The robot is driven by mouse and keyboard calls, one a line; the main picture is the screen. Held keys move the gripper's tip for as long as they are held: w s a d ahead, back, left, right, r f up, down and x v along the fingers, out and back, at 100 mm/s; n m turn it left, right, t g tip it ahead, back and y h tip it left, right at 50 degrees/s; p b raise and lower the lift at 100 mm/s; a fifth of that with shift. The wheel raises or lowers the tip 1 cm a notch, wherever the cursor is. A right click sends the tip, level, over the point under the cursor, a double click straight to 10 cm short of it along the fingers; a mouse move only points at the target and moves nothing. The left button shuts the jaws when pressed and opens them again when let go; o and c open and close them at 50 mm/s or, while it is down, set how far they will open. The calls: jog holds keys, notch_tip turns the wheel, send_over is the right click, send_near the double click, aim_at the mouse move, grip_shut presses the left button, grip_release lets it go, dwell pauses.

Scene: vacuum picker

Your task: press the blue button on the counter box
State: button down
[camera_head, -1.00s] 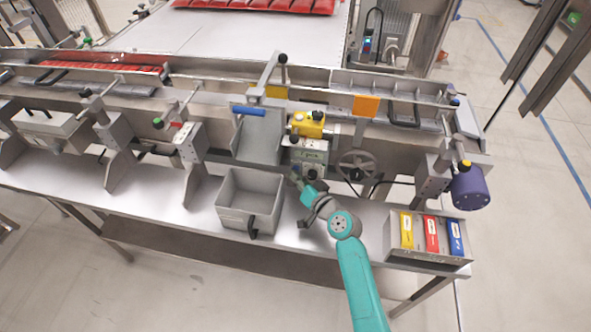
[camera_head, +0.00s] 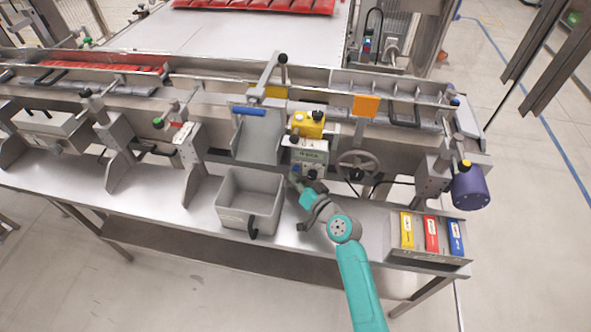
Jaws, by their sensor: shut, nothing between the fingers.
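The counter box (camera_head: 313,156) is a small pale box with a number display on its front, below a yellow unit on the machine. A small blue button (camera_head: 296,167) shows at the lower left of its front, with a dark knob beside it. My gripper (camera_head: 294,180) is shut and empty. Its tips are just below the blue button in the picture, close to the box's front. I cannot tell whether they touch anything.
A grey open bin (camera_head: 233,217) stands left of my arm on the steel table. A rack with yellow, red and blue holders (camera_head: 398,248) is at the right. A handwheel (camera_head: 358,164) sits right of the counter box. The yellow unit (camera_head: 309,124) is above it.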

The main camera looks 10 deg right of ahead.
jog(key=shift+s+a, duration=0.1)
jog(key=shift+s, duration=0.15)
jog(key=shift+s+a, duration=0.3)
jog(key=shift+s, duration=0.45)
jog(key=shift+s+a, duration=0.35)
jog(key=shift+s, duration=0.35)
jog(key=shift+s+a, duration=0.3)
jog(key=shift+s, duration=0.45)
jog(key=s+d+f+h, duration=0.1)
jog(key=s, duration=0.3)
jog(key=s+d+f, duration=0.1)
jog(key=s+f, duration=0.1)
jog(key=s, duration=0.3)
jog(key=s+d+f+h, duration=0.1)
jog(key=s+f, duration=0.1)
jog(key=s, duration=0.3)
jog(key=shift+d+f+g+h, duration=0.25)
jog(key=shift+g+h, duration=0.05)
jog(key=s+d+r+n+h, duration=0.1)
jog(key=s+d+r+h, duration=0.1)
jog(key=s, duration=1)
jog(key=s+d+r+h, duration=0.1)
jog(key=s+d+r, duration=0.1)
jog(key=s, duration=0.9)
jog(key=s+r+n, duration=0.2)
jog(key=s+r, duration=0.7)
jog(key=s, duration=0.1)
jog(key=shift+d+r, duration=0.15)
jog(key=shift+r, duration=0.1)
